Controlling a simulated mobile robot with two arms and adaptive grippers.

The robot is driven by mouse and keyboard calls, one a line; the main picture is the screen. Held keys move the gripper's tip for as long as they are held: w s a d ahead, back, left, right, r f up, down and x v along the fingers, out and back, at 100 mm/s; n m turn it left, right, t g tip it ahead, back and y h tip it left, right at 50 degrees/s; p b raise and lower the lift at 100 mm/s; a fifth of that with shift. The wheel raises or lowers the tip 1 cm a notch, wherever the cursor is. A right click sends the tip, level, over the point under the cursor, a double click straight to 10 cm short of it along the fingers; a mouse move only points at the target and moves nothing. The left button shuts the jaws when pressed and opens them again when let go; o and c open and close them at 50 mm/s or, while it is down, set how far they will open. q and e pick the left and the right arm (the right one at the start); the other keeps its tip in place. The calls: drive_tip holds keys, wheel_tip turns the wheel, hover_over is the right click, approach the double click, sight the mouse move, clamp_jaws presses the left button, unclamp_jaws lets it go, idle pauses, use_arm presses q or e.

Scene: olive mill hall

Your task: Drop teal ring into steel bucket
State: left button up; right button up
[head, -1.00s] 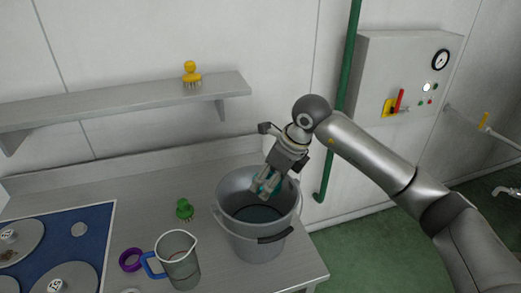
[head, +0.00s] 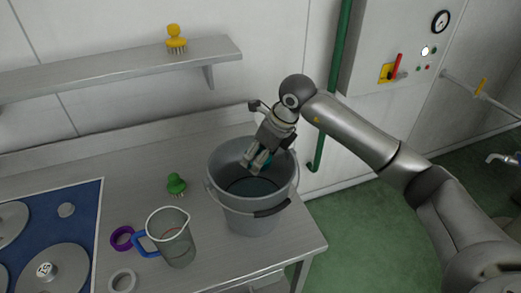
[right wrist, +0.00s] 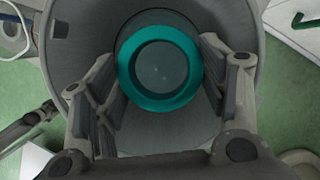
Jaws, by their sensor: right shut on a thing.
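The steel bucket (head: 243,222) stands upright at the right end of the steel counter. My right gripper (head: 257,164) points down into its mouth from above. It is shut on the teal ring (right wrist: 160,105), which shows between the two fingers in the right wrist view. In the right wrist view the bucket wall (right wrist: 215,14) surrounds the ring, and the bucket floor shows through the ring's hole.
A clear jug (head: 177,246) with a blue handle, a green brush (head: 176,184), a purple ring (head: 116,241) and a pale ring (head: 122,281) are left of the bucket. A wall shelf (head: 120,73) holds a yellow brush (head: 175,38). A green pipe (head: 334,85) runs behind.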

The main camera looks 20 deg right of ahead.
drive_tip(key=shift+r, duration=0.1)
drive_tip(key=o, duration=1.2)
use_arm(q)
drive_tip(key=shift+s, duration=0.2)
use_arm(e)
drive_tip(key=shift+s, duration=0.1)
use_arm(q)
drive_tip(key=shift+w, duration=0.25)
use_arm(e)
drive_tip(key=v, duration=1.2)
